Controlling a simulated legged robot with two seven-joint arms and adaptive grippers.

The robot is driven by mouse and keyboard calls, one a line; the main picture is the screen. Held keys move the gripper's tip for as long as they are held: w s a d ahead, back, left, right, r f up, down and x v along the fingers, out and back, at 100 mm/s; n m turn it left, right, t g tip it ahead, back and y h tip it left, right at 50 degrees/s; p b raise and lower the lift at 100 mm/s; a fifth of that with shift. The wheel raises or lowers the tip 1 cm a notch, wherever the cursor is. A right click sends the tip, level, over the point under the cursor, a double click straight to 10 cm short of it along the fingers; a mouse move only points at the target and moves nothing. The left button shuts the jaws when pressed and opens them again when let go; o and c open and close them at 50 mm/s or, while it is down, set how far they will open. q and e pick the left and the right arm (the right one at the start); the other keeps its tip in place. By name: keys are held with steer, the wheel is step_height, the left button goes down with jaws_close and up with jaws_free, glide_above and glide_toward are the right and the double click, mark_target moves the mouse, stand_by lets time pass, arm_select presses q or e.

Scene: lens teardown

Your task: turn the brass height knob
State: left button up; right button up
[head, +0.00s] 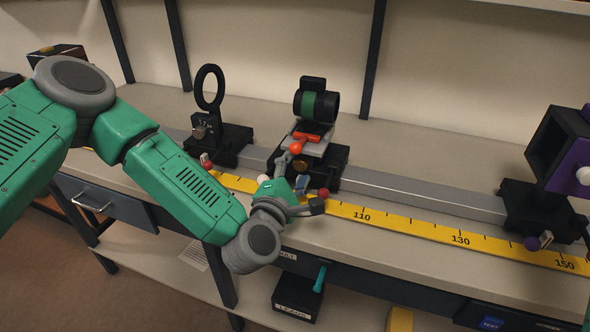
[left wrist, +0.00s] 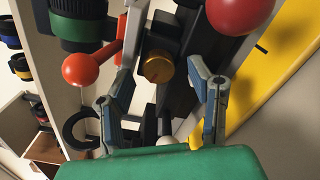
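The brass height knob (left wrist: 157,70) is a small round ribbed knob on the dark front of the middle carriage, facing my left wrist camera. In the head view the brass knob (head: 300,166) shows small, just beyond my left gripper. My left gripper (head: 303,194) is open in front of the carriage. In the left wrist view the two fingers of my left gripper (left wrist: 162,80) stand on either side of the knob, with visible gaps and no clear contact. The carriage (head: 328,172) carries a black lens with a green band (head: 316,105). My right gripper is not in view.
A lever with an orange-red ball (left wrist: 82,70) is close beside one finger; a red ball knob (left wrist: 240,8) is near the other. A grey rail (head: 420,194) and yellow scale (head: 400,224) run along the bench. A ring holder (head: 210,88) stands left, a purple-sided mount (head: 570,160) right.

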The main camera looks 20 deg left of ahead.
arm_select(q)
steer(key=shift+d, duration=0.3)
jaws_close()
steer(key=shift+a, duration=0.2)
steer(key=shift+m, duration=0.4)
steer(key=m+p, duration=0.1)
steer(key=m, duration=0.1)
steer(key=shift+s+m+p, duration=0.1)
steer(key=shift+m+p, duration=0.3)
steer(key=m+p, duration=0.1)
steer(key=m, duration=0.3)
steer(key=shift+f+p, duration=0.1)
steer(key=shift+p, duration=0.2)
steer(key=shift+f, duration=0.1)
